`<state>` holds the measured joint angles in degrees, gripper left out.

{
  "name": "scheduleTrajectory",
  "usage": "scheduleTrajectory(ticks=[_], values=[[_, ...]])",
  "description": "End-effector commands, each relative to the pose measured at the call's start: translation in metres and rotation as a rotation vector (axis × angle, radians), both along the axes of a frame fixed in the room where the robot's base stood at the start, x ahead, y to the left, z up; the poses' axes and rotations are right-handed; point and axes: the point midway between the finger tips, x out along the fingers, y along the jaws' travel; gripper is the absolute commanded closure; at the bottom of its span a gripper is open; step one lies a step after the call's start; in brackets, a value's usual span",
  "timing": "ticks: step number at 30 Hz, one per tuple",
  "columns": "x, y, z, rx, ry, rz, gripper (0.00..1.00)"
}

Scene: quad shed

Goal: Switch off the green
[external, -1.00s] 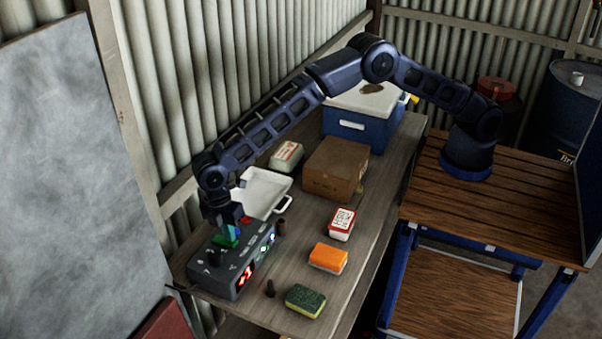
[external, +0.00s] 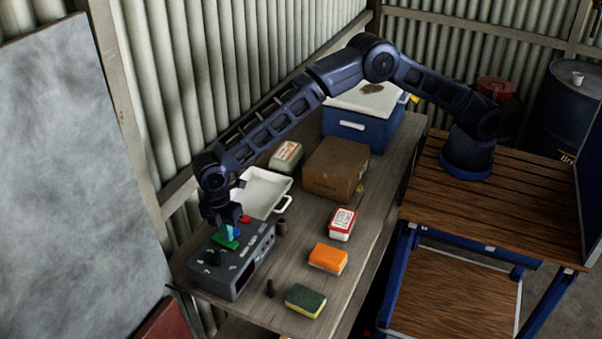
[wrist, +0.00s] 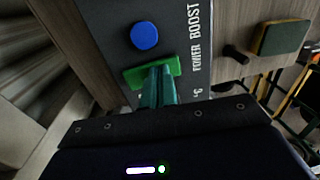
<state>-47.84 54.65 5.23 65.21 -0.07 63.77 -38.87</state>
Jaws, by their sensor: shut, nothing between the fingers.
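A dark grey control box (external: 217,278) sits on the near end of the long bench. On its top is a green rectangular switch (external: 223,243), also in the wrist view (wrist: 134,77). A round blue button (wrist: 145,36) is beside it. My gripper (external: 229,231) points down at the green switch; its teal fingers (wrist: 158,74) are together and empty. The fingertips overlap the green switch in the wrist view; whether they touch it I cannot tell. The display (external: 246,273) on the box's front is dark.
A green-yellow sponge (external: 305,300), an orange sponge (external: 328,258) and a cardboard box (external: 335,170) stand to the right.

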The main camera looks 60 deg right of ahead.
Motion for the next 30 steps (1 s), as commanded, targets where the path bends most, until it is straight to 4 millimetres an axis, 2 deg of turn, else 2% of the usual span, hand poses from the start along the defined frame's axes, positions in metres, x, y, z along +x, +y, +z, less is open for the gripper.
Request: scheduleTrajectory(ticks=[6,17,23,30], values=[[0.007,0.0,0.002,0.0,0.0,0.0,1.0],[0.006,0.0,0.005,0.001,0.0,0.0,1.0],[0.004,0.0,0.028,0.002,0.0,0.0,1.0],[-0.003,0.0,0.076,0.002,-0.002,-0.001,1.0]])
